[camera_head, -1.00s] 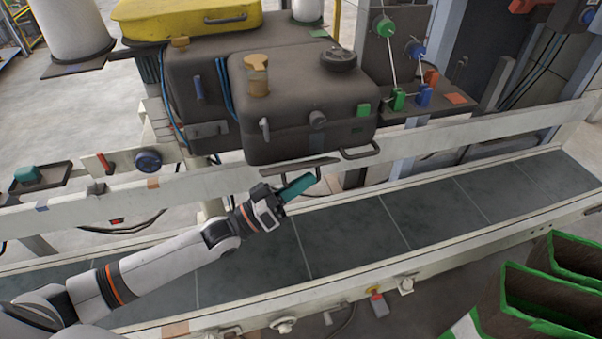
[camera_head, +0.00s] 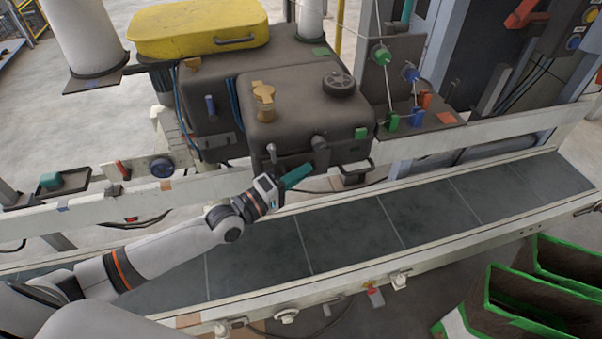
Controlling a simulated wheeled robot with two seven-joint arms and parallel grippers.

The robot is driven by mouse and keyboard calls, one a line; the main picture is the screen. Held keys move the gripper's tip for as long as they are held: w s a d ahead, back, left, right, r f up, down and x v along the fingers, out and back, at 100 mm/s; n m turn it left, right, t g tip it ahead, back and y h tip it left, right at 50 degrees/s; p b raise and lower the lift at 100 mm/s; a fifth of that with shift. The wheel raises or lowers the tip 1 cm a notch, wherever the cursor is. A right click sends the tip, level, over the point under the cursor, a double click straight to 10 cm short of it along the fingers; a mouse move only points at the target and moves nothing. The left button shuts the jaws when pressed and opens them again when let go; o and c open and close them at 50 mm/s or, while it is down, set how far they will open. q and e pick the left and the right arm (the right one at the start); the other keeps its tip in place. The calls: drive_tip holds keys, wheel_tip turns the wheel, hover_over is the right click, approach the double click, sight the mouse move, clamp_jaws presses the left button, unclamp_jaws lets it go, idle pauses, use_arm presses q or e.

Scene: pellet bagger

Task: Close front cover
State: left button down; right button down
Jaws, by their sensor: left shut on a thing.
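The dark brown machine box (camera_head: 292,118) stands behind the conveyor, with a black knob and a tan fitting on top. Its front face carries a small lever at left and a bar handle (camera_head: 357,167) at lower right. I cannot tell which panel is the front cover. My left gripper (camera_head: 280,186) is below the front of the box, over the conveyor's far rail. It is shut on a teal piece (camera_head: 296,176) that points up and right toward the box's lower front edge. I cannot tell whether the piece touches the box. My right gripper is out of view.
The grey conveyor belt (camera_head: 350,228) runs across below the box and is clear. A yellow case (camera_head: 197,28) lies behind, on the machine. Green and blue clamps stand right of the box. Green-edged brown bags (camera_head: 520,300) stand at lower right.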

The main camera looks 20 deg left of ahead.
use_arm(q)
drive_tip(key=shift+w+a+r+n, duration=0.15)
drive_tip(key=shift+w+a+n, duration=0.05)
drive_tip(key=shift+n, duration=0.2)
drive_tip(key=c, duration=1.5)
unclamp_jaws()
drive_tip(key=shift+s+a, duration=0.2)
drive_tip(key=shift+s, duration=0.05)
drive_tip(key=shift+b+v, duration=1.1)
drive_tip(key=shift+v, duration=4.55)
drive_tip(key=shift+r, duration=0.1)
